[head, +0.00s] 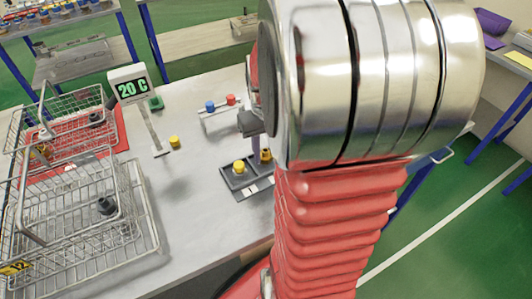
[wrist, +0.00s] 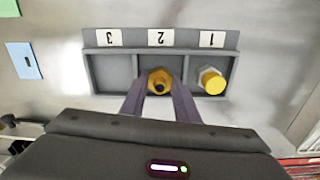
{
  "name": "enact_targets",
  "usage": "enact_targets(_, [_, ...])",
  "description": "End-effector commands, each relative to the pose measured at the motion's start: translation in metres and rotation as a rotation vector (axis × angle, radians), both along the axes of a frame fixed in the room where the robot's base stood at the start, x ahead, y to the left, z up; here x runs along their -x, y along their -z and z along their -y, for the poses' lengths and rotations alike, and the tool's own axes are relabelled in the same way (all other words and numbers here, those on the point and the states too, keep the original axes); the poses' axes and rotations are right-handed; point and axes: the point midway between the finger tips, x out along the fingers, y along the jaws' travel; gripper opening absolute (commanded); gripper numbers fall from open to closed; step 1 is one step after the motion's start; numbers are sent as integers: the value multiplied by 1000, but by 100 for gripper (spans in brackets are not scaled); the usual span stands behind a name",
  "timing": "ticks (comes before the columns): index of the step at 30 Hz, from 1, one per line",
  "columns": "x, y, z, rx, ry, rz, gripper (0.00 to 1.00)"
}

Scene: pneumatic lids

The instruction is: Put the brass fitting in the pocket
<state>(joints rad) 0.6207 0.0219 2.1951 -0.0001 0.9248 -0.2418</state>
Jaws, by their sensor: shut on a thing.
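The brass fitting (wrist: 159,81) has a dark hole in its end and sits between the fingers of my gripper (wrist: 160,98), which is shut on it. In the wrist view it lines up with the middle pocket, labelled 2, of a grey tray (wrist: 112,51). I cannot tell whether it rests on the pocket floor. In the head view the fitting (head: 265,156) is at the tray (head: 233,183), with my gripper (head: 257,143) just above, partly hidden by my arm.
A yellow-capped fitting (wrist: 212,82) fills pocket 1; pocket 3 (wrist: 108,72) looks empty. A rack with red and blue knobs (head: 220,108) stands behind. A 20 C display (head: 128,88), a yellow cap (head: 174,141) and wire baskets (head: 75,205) are to the left.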

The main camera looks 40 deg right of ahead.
Motion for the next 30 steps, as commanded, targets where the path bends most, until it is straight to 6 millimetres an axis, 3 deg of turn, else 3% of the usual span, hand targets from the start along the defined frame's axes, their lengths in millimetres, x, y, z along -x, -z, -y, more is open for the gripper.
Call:
enact_targets(3, [0, 11, 0, 0, -1, -1, 0])
enact_targets(15, [0, 14, 0, 0, -1, 0, 0])
enact_targets(16, [0, 14, -1, 0, -1, 0, 30])
enact_targets(18, [0, 14, -1, 0, -2, 0, 35])
enact_targets(30, [-1, 8, 0, 2, -2, 1, 36])
